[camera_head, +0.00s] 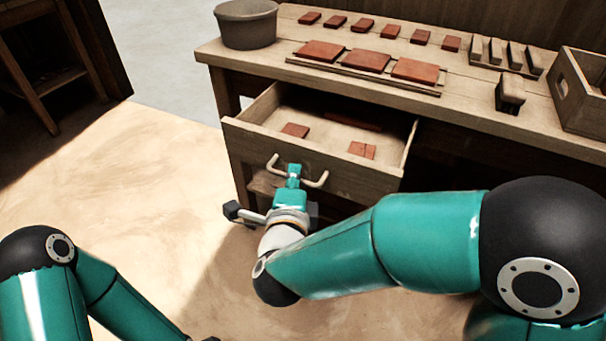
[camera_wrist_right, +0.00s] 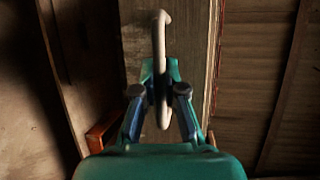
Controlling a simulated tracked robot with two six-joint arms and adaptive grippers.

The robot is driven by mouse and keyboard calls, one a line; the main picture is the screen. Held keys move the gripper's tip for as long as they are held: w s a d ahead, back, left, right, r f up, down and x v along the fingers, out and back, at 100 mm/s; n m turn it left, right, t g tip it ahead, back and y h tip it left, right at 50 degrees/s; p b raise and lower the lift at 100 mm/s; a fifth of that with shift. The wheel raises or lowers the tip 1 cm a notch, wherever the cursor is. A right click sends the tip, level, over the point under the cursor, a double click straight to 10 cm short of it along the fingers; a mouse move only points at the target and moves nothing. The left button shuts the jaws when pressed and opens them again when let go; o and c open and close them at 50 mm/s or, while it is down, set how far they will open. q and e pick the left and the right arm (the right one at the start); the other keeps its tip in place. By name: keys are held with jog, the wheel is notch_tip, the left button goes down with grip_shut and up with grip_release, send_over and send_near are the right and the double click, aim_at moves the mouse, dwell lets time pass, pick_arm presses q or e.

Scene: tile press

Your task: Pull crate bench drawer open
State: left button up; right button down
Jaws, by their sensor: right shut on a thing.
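The wooden drawer (camera_head: 345,179) of the bench stands pulled partly out in the head view, with red tiles (camera_head: 362,150) lying inside it. Its pale curved handle (camera_head: 317,181) is on the drawer front. My right gripper (camera_head: 293,172) is shut on the middle of the handle. In the right wrist view the handle (camera_wrist_right: 161,40) runs between the two fingers of the gripper (camera_wrist_right: 160,92).
The bench top (camera_head: 270,62) carries a grey bucket (camera_head: 247,27), rows of red tiles, several brushes or blocks (camera_head: 510,92) and a wooden box (camera_head: 580,95). A dark wooden stand (camera_head: 62,60) is at the far left. The floor (camera_head: 130,190) before the bench is clear.

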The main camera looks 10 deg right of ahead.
jog(key=shift+a+f, duration=0.1)
jog(key=shift+a, duration=0.1)
jog(key=c, duration=1.2)
grip_release()
jog(key=shift+w, duration=0.1)
jog(key=shift+d, duration=0.1)
jog(key=v, duration=0.7)
jog(key=shift+s, duration=0.25)
